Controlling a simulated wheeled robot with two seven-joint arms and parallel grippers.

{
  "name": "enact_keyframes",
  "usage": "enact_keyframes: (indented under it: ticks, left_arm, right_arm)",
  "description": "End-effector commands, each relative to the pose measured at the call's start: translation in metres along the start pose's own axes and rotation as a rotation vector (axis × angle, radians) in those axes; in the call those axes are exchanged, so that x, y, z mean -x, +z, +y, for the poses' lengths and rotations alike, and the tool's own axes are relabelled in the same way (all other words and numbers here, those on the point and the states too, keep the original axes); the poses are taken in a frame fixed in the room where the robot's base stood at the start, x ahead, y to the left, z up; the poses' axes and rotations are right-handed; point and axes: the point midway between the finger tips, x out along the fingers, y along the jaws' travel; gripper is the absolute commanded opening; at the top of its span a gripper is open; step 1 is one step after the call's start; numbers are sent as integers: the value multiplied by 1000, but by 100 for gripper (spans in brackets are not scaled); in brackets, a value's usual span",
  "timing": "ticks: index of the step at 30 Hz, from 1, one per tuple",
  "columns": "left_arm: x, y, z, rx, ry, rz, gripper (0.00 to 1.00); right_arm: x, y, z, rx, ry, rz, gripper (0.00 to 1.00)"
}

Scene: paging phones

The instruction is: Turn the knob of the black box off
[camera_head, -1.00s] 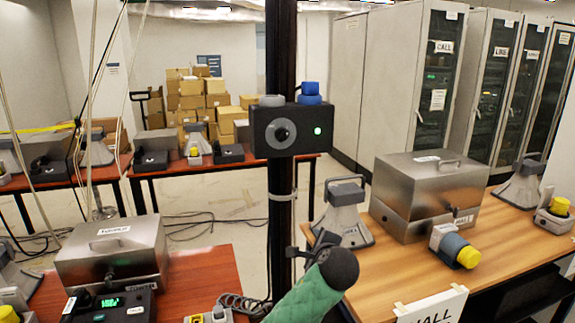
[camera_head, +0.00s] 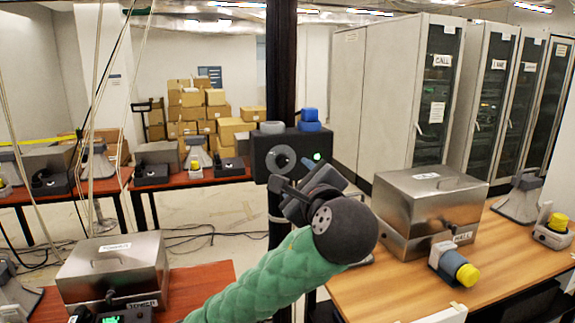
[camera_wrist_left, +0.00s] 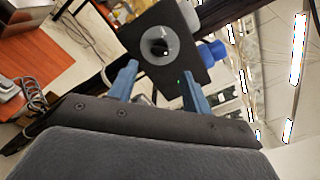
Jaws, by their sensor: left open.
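The black box (camera_head: 262,152) is mounted on a dark vertical post. Its front has a round grey dial with a dark knob (camera_head: 281,160) at the left and a lit green light (camera_head: 317,156) at the right. My left gripper (camera_head: 287,192) is in front of the box's lower part, its arm rising from below. In the left wrist view its blue fingers (camera_wrist_left: 157,82) are spread and empty, and the black box (camera_wrist_left: 185,62) with its knob (camera_wrist_left: 160,47) lies beyond the tips. I see no contact with the knob. My right gripper does not show.
The dark post (camera_head: 281,60) runs behind the box. A blue button (camera_head: 309,120) and a grey one (camera_head: 272,127) top the box. A wooden table (camera_head: 395,290) with a metal case (camera_head: 415,240) is at the right. A red-brown table (camera_head: 205,285) is at lower left.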

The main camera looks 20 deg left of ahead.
Motion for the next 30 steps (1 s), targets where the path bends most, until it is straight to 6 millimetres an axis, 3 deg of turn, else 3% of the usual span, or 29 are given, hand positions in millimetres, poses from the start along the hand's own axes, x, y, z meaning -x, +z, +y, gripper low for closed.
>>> enact_keyframes:
  ticks: [18, 30]
  left_arm:
    - [-63, 1, -1, 0, 2, 1, 49]
    - [-68, 0, 0, 1, 1, 1, 47]
  right_arm:
    - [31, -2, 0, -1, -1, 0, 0]
    - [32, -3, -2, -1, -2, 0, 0]
